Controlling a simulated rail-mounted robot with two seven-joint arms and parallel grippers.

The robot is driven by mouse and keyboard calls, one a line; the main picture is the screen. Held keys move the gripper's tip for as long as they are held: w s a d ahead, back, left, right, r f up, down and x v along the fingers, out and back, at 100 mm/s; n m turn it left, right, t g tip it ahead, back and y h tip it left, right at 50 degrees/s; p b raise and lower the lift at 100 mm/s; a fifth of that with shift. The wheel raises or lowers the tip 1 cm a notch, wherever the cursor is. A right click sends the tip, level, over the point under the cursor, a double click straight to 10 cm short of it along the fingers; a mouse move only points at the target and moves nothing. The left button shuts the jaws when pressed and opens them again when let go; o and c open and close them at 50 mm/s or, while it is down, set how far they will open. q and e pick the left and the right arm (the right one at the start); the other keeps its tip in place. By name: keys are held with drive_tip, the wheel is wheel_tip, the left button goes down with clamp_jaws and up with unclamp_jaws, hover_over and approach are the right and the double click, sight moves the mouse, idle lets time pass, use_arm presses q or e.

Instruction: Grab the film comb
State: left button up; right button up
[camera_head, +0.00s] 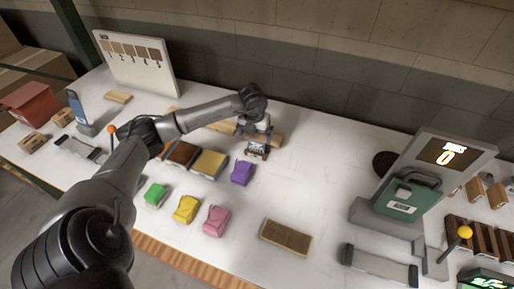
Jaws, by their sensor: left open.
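My left gripper (258,148) reaches over the middle of the white table, pointing down, with its jaws open. A small dark item with a brown edge shows at its fingertips, too small to tell whether it touches them. I cannot tell for sure which item is the film comb. A flat brown ridged piece (285,237) lies near the table's front edge, right of the pink block and well apart from the gripper. My right gripper is not in view.
Purple (242,173), pink (216,220), yellow (186,209) and green (155,195) blocks lie near the front. Brown and tan trays (208,163) sit left of the gripper. A green-fronted machine (408,197) stands at right. The table between gripper and machine is clear.

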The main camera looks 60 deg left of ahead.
sight(257, 142)
use_arm(q)
drive_tip(key=shift+w+a+f, duration=0.1)
drive_tip(key=shift+w+f, duration=0.1)
drive_tip(key=shift+f, duration=1.5)
drive_tip(key=shift+w+f, duration=0.2)
drive_tip(key=shift+f, duration=1.5)
drive_tip(key=shift+c, duration=0.5)
drive_tip(key=c, duration=0.9)
